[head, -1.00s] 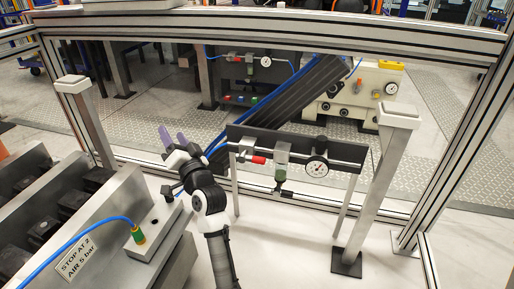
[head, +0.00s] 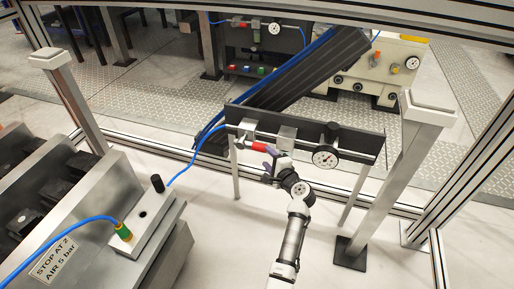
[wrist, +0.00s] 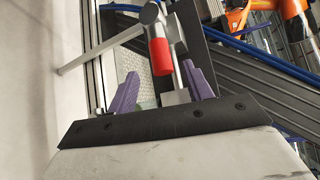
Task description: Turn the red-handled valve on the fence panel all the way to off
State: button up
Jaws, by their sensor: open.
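The red-handled valve (head: 259,147) sits at the left end of the pipe on the dark panel (head: 345,139). Its handle points right, roughly along the pipe. In the wrist view the red handle (wrist: 161,57) shows between and slightly beyond the purple fingertips. My gripper (head: 270,160) is open, just below and right of the handle in the head view. In the wrist view my gripper (wrist: 160,70) has a finger on each side of the handle, with gaps visible. I cannot tell whether either finger touches it.
A round gauge (head: 325,157) is right of the valve on the same pipe. A metal post (head: 392,185) stands further right. A blue hose (head: 193,161) runs left to a metal block (head: 143,212). A similar valve unit (head: 250,25) is behind the fence.

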aim_at(260, 150)
jog(key=b+x, duration=0.3)
jog(key=x, duration=0.5)
jog(key=shift+w+f, duration=0.1)
jog(key=shift+f, duration=0.1)
jog(key=shift+w+a+b, duration=0.35)
jog(key=shift+w+b, duration=0.1)
jog(key=shift+w, duration=0.15)
jog(key=shift+c, duration=0.4)
grip_shut()
